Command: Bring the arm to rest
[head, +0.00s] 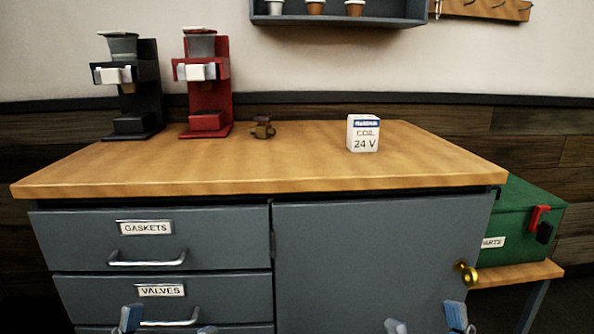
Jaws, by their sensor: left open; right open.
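My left gripper (168,322) shows at the bottom edge, in front of the lower drawers. Its two blue-grey fingertips are apart with nothing between them. My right gripper (426,320) shows at the bottom edge, in front of the cabinet door (375,262). Its fingertips are also apart and empty. The rest of both arms is out of view. Both grippers are below the wooden worktop (300,165).
On the worktop stand a black brewer (146,95), a red brewer (213,92), a small brown part (263,127) and a white coil box (363,133). A green parts box (518,210) sits on a low bench at right. Drawer handles (147,260) and a brass knob (466,272) stick out.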

